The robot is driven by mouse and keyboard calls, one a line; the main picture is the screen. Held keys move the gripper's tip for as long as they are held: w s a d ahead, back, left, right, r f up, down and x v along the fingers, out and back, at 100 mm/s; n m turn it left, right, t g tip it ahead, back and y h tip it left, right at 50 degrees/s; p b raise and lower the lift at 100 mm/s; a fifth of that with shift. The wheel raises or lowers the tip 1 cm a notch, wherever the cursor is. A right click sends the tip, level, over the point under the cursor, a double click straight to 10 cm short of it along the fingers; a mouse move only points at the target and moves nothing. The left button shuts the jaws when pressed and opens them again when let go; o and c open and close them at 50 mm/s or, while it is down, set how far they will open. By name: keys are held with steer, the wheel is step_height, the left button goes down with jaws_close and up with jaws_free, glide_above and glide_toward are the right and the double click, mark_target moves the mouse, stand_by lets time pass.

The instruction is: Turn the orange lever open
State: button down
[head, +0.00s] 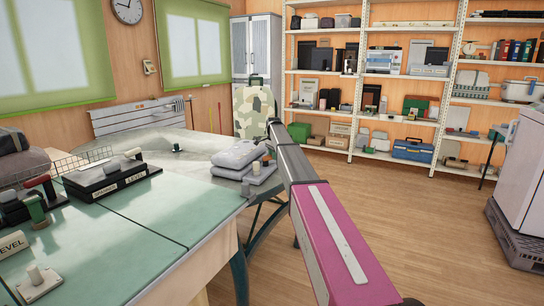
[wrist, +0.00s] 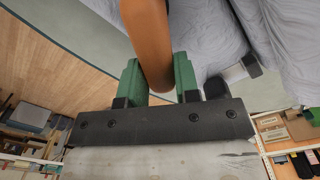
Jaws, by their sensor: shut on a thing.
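The orange lever (wrist: 152,40) shows in the wrist view as a thick rounded bar coming down from the top edge. My gripper (wrist: 158,78) has its green fingers on either side of the lever's lower end and is shut on it. Grey folded cloth lies behind the lever to the right. The lever's mount is out of the wrist view. In the head view, I cannot clearly make out the lever or the fingers near the end of my arm.
Grey folded cloths (head: 240,156) lie at the right end of the green-topped table (head: 120,235). Black blocks labelled LEVEL (head: 105,180) and small handled fixtures stand on its left. A camouflage case (head: 253,108) stands behind. The wooden floor (head: 400,215) is open toward the shelves (head: 352,110).

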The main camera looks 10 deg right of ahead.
steer(key=shift+s+d+m, duration=0.1)
steer(key=shift+s+m, duration=0.4)
steer(key=shift+m, duration=0.6)
steer(key=shift+s+d+m, duration=0.1)
steer(key=shift+s+m, duration=0.4)
steer(key=shift+m, duration=0.6)
steer(key=c, duration=0.8)
jaws_free()
steer(key=shift+c, duration=0.2)
step_height(320, 180, up, 11)
steer(key=shift+s+f, duration=0.1)
steer(key=shift+s, duration=0.05)
